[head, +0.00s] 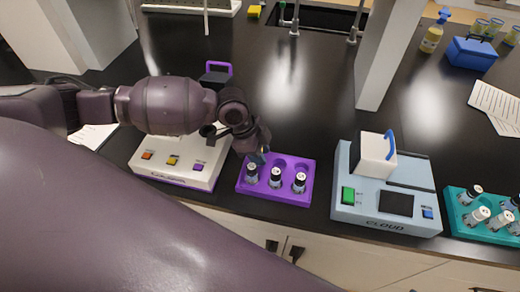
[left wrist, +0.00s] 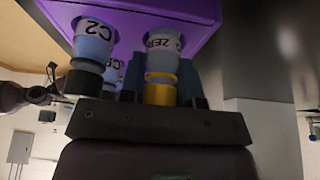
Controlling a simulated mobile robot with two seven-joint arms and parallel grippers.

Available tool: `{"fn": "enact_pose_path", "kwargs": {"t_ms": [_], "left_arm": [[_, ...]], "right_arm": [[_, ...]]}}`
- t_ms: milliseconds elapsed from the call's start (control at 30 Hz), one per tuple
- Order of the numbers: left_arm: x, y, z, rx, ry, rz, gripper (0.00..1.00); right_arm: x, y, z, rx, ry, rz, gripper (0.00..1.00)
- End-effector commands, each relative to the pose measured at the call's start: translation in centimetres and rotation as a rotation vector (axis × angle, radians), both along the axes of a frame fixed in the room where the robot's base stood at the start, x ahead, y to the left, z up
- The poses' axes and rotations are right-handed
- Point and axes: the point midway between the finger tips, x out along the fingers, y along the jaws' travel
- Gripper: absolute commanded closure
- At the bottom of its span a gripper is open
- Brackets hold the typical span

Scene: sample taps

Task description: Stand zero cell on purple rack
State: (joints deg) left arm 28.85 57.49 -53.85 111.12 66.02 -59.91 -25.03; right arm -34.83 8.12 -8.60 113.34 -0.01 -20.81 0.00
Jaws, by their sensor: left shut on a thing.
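My left gripper (head: 260,152) is at the back left part of the purple rack (head: 277,192). In the left wrist view it is shut on the zero cell (left wrist: 162,44), a pale blue cell with a white label and a yellow cap. The purple rack (left wrist: 150,12) is right at the cell's far end; I cannot tell whether the cell is fully seated. In the head view the gripper mostly hides the zero cell. Three dark-capped cells (head: 275,178) stand in the rack's front row; one labelled C2 (left wrist: 93,42) shows beside the zero cell. My right gripper is not in view.
A white device (head: 180,160) with coloured buttons stands just left of the rack. A light blue meter (head: 385,190) stands to the right, with a teal rack (head: 465,225) of cells beyond. A white post (head: 385,60) rises behind.

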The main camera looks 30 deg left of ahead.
Motion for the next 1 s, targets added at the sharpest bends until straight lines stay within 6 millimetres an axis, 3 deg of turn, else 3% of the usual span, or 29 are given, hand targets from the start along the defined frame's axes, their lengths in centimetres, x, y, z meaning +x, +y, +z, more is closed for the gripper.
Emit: {"fn": "enact_pose_path", "kwargs": {"t_ms": [267,300,467,500,667,900,1000], "left_arm": [[0.01,0.00,-0.06,0.000,0.000,0.000,0.94],[0.01,0.00,-0.06,0.000,0.000,0.000,0.68],[0.01,0.00,-0.05,0.000,-0.001,0.000,0.44],[0.02,0.00,-0.05,0.000,-0.001,0.000,0.40],[0.02,0.00,-0.05,0.000,-0.001,0.000,0.40],[0.01,0.01,-0.06,0.000,0.000,0.000,0.06],[0.00,0.01,-0.07,0.000,0.000,0.000,0.06]], "right_arm": [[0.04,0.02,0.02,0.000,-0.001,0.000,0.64],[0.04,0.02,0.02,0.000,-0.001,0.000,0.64],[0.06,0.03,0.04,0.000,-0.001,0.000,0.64],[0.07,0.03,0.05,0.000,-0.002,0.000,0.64],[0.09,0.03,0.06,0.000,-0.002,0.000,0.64],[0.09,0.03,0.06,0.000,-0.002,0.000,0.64],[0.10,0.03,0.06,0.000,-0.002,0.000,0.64]]}}
